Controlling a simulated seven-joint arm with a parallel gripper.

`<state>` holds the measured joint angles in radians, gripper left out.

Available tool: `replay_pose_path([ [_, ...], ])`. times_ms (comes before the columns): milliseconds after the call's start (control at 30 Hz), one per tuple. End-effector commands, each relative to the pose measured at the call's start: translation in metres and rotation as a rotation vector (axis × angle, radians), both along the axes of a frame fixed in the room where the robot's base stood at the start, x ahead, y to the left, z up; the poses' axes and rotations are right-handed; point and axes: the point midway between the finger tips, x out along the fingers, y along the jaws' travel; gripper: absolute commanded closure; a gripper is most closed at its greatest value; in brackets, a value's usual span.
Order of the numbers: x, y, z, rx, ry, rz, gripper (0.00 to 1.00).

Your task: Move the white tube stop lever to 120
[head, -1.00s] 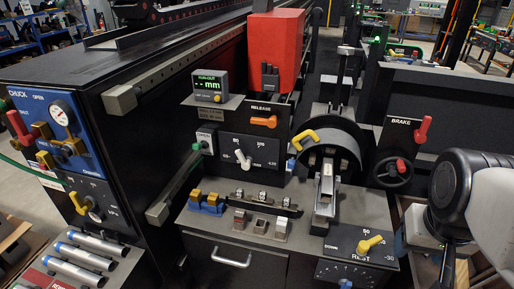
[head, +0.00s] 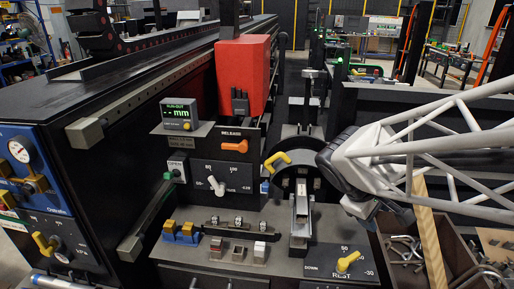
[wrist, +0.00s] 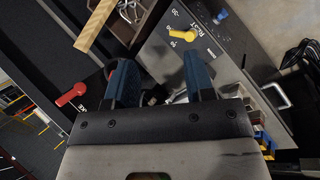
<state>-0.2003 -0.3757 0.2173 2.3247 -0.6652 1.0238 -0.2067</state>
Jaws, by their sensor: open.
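The white lever (head: 216,186) stands on a dark upright panel (head: 238,178) below the orange release lever, in the middle left of the head view. Its knob tilts up and left; the small scale marks around it are hard to read. My gripper (wrist: 160,75) shows in the wrist view with its two blue fingers spread apart and nothing between them. In the head view my arm comes in from the right, and the gripper end hangs to the right of the white lever, well apart from it. I cannot make out the white lever in the wrist view.
A yellow rest lever (head: 348,261) is at the front right, and an orange lever (head: 234,147) is above the white one. A yellow-handled wheel (head: 277,161) stands between the white lever and my arm. A bin with a wooden stick (head: 431,235) is at the right.

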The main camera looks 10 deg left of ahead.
Motion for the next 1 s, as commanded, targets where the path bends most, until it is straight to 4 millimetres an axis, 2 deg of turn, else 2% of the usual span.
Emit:
replay_pose_path([
  [33, 0.014, 0.005, -0.004, -0.048, 0.021, 0.055, 0.51],
  [267, 0.073, 0.029, -0.014, -0.274, 0.106, 0.308, 0.51],
  [467, 0.124, 0.062, -0.027, -0.476, 0.170, 0.527, 0.51],
  [767, 0.195, 0.135, -0.055, -0.787, 0.246, 0.848, 0.51],
  [1000, 0.241, 0.213, -0.088, -1.048, 0.285, 1.097, 0.51],
])
